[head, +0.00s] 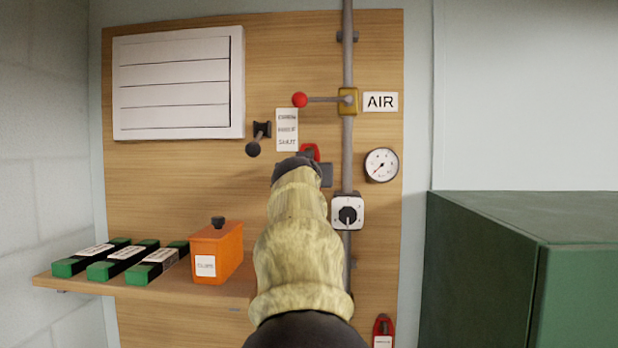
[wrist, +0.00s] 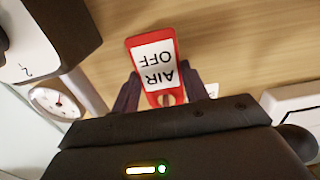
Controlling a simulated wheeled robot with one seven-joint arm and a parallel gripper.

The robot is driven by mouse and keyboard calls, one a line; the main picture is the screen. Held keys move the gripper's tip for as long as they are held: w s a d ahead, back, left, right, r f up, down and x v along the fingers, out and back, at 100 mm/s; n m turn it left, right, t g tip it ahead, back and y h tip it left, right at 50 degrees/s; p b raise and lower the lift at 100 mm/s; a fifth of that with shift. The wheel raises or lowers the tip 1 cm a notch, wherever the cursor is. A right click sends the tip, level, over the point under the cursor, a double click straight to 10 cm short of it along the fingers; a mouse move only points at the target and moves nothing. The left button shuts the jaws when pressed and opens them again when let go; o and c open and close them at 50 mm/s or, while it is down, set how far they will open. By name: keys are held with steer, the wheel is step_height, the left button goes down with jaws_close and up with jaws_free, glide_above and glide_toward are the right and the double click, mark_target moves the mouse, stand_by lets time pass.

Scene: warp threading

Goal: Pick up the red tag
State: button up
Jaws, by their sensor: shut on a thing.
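The red tag (wrist: 153,62) with a white "AIR OFF" label sits between the two dark fingers of my gripper (wrist: 161,88) in the wrist view. The label reads upside down there. My gripper is shut on the tag near its holed end. In the head view my gripper (head: 308,172) is in front of the wooden board, and only a red piece of the tag (head: 311,150) shows above it. My sleeved arm hides the rest. I cannot tell whether the tag touches the board. A second red tag (head: 383,329) hangs low on the right of the board.
A grey pipe (head: 348,70) runs down the wooden board (head: 190,175), with a red-knobbed valve lever (head: 300,99). A gauge (head: 381,165) and rotary switch (head: 348,214) are close right. An orange box (head: 217,252) stands on the shelf. A green cabinet (head: 490,230) fills the lower right.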

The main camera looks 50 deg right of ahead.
steer(key=b+v, duration=1)
steer(key=v, duration=0.7)
steer(key=shift+s+a, duration=0.25)
steer(key=shift+w, duration=0.1)
stand_by(0.5)
